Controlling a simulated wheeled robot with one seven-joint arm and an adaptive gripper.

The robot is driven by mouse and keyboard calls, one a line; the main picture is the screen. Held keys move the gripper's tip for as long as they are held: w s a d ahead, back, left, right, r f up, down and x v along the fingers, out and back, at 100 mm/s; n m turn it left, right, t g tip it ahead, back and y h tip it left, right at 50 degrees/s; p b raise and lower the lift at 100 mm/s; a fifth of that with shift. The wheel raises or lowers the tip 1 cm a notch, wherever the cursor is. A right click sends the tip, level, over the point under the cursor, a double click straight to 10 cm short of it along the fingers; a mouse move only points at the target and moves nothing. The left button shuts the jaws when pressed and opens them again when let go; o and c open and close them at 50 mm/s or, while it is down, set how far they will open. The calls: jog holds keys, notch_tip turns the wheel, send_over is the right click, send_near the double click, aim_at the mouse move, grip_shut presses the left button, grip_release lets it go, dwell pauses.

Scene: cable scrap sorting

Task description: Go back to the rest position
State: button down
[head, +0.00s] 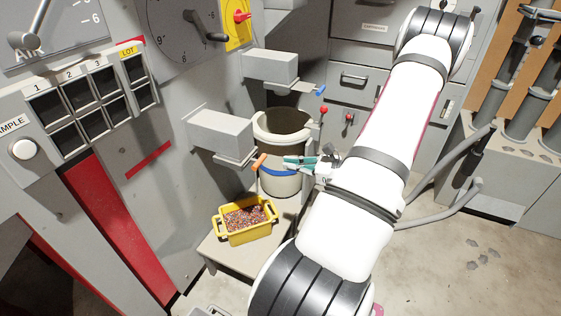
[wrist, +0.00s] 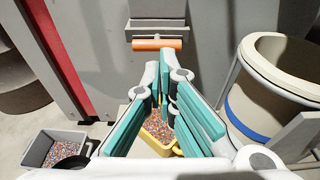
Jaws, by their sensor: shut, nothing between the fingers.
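My gripper (head: 300,162) has teal finger pads and is in front of the round drum in the head view. It is shut and empty. In the wrist view my gripper (wrist: 166,72) shows its fingers above a yellow bin (wrist: 176,151), which they partly hide. In the head view this yellow bin (head: 249,237), holding multicoloured granules, sits on a low grey stand, below and left of my gripper. An orange handle (head: 259,161) is just left of the fingertips, and it also shows beyond them in the wrist view (wrist: 157,44).
A beige drum with a blue band (head: 283,183) stands close behind my gripper; it is at right in the wrist view (wrist: 250,110). Grey boxes (head: 222,136) jut from the panel at left. A grey tray of granules (wrist: 76,133) lies lower left. Open floor is at right.

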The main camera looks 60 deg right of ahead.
jog(key=a+p+v, duration=0.1)
jog(key=v, duration=0.5)
jog(key=w+a+r+n+g+y, duration=0.45)
jog(key=a+r+n, duration=0.35)
jog(key=a, duration=0.3)
jog(key=w+a+r+n+g+y, duration=0.5)
jog(key=a+r+n, duration=0.3)
jog(key=a, duration=0.3)
jog(key=s+a+r+n+g+h, duration=0.35)
jog(key=a+n, duration=0.25)
jog(key=a, duration=0.2)
jog(key=s+a+r+n+g+h, duration=0.35)
jog(key=s+a+n, duration=0.2)
jog(key=a, duration=0.35)
jog(key=s+n+t+h, duration=0.1)
jog(key=s+n+h, duration=0.3)
jog(key=s+n, duration=0.35)
notch_tip(320, 180, up, 26)
jog(key=t+p, duration=0.4)
jog(key=p, duration=2)
notch_tip(320, 180, down, 20)
jog(key=d+g+b, duration=0.1)
jog(key=g+b, duration=0.2)
jog(key=b, duration=1.4)
jog(key=shift+w+r+b, duration=0.2)
jog(key=shift+w+b, duration=0.05)
jog(key=shift+b, duration=0.05)
